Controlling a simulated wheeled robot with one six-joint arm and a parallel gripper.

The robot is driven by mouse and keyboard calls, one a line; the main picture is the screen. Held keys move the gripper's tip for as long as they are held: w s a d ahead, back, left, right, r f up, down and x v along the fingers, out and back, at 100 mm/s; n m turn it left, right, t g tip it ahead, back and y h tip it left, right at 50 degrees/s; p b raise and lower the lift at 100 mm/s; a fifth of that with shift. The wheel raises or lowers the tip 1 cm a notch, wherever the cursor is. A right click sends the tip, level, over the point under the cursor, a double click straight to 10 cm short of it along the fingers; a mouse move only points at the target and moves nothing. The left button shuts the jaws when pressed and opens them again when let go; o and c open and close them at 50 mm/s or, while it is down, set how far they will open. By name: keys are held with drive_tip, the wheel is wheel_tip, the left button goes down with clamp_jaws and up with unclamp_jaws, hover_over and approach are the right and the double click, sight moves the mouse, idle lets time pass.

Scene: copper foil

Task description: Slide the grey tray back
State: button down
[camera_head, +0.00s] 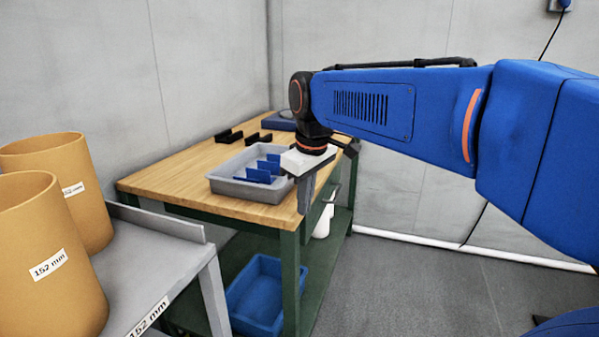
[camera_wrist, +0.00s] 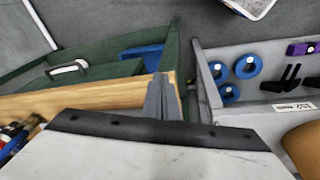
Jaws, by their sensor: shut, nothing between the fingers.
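The grey tray (camera_head: 233,188) sits on the wooden-topped workbench (camera_head: 160,181), near its front right part. Several blue upright plates stand in the tray. My gripper (camera_head: 304,205) points down beside the tray's right end, over the bench's near right edge. Its fingers are together with nothing between them. The white gripper body covers part of the tray's right end, so I cannot tell whether the fingers touch it. In the wrist view the closed fingers (camera_wrist: 163,98) show by the wooden edge (camera_wrist: 90,98); I cannot make out the tray there.
Black holders (camera_head: 229,136) and a blue device (camera_head: 280,121) stand at the bench's back. A blue bin (camera_head: 258,295) is on the lower shelf. A grey shelf with tan tubes (camera_head: 45,262) stands at left. Blue rolls (camera_wrist: 248,66) lie on a grey shelf in the wrist view.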

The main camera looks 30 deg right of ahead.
drive_tip(key=shift+n+g, duration=0.6)
drive_tip(key=shift+n, duration=0.2)
drive_tip(key=w+d+r, duration=0.1)
drive_tip(key=w, duration=0.1)
drive_tip(key=w+d+r, duration=0.3)
drive_tip(key=w+r, duration=0.1)
drive_tip(key=shift+w+d, duration=0.4)
drive_tip(key=w+d+r+n+g, duration=0.1)
drive_tip(key=w+d+r+n, duration=0.1)
drive_tip(key=w+d+r, duration=0.4)
drive_tip(key=f, duration=0.4)
drive_tip(key=d+f, duration=0.1)
drive_tip(key=f, duration=0.3)
drive_tip(key=w+d+f, duration=0.1)
drive_tip(key=f, duration=0.3)
drive_tip(key=shift+w+a, duration=0.9)
drive_tip(key=shift+w, duration=0.25)
drive_tip(key=shift+w+a, duration=0.35)
drive_tip(key=shift+w, duration=0.05)
